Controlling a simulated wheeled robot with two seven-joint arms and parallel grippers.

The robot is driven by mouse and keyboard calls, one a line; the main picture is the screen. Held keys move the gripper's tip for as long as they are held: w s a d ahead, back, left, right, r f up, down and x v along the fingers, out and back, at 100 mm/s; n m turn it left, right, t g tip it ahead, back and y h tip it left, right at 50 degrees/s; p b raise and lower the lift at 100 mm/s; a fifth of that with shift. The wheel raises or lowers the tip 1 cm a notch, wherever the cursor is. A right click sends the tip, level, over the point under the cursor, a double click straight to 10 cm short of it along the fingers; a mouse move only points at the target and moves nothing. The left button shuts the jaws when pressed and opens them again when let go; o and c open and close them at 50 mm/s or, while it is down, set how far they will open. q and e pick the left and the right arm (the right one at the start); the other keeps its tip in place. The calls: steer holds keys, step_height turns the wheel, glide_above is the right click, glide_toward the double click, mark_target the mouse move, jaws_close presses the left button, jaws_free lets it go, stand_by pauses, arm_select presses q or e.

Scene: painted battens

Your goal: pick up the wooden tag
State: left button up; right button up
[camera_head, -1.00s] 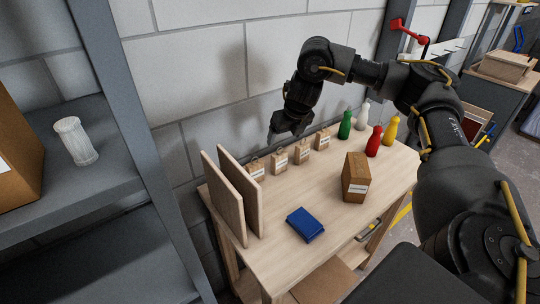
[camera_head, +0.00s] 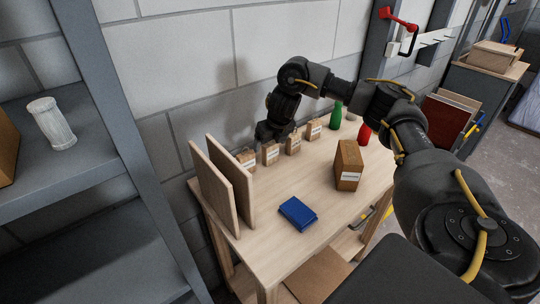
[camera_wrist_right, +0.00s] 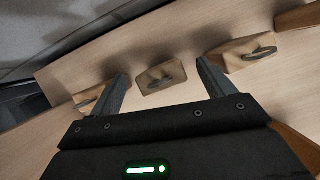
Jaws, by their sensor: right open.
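Several small wooden tags with white labels stand in a row along the back of the table. In the head view, my right gripper (camera_head: 266,137) points down just above the second tag from the left (camera_head: 270,154). In the right wrist view, my right gripper (camera_wrist_right: 163,70) is open, and one tag (camera_wrist_right: 147,84) with a dark loop on top lies between its fingertips, with a gap on either side. Another tag (camera_wrist_right: 86,98) is beyond the left finger, and one more (camera_wrist_right: 238,58) is beyond the right finger. My left gripper is not in view.
Two upright boards (camera_head: 216,185) stand at the table's left end. A blue block (camera_head: 298,212) and a brown labelled box (camera_head: 348,165) sit in front of the tags. Green (camera_head: 335,115) and red (camera_head: 364,136) pins stand right, partly behind my arm. The table's front left is clear.

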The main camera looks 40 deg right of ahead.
steer(key=shift+x, duration=0.95)
steer(key=shift+r, duration=0.1)
steer(key=shift+c, duration=0.2)
steer(key=c, duration=1)
steer(key=shift+c, duration=0.2)
steer(key=shift+r, duration=0.1)
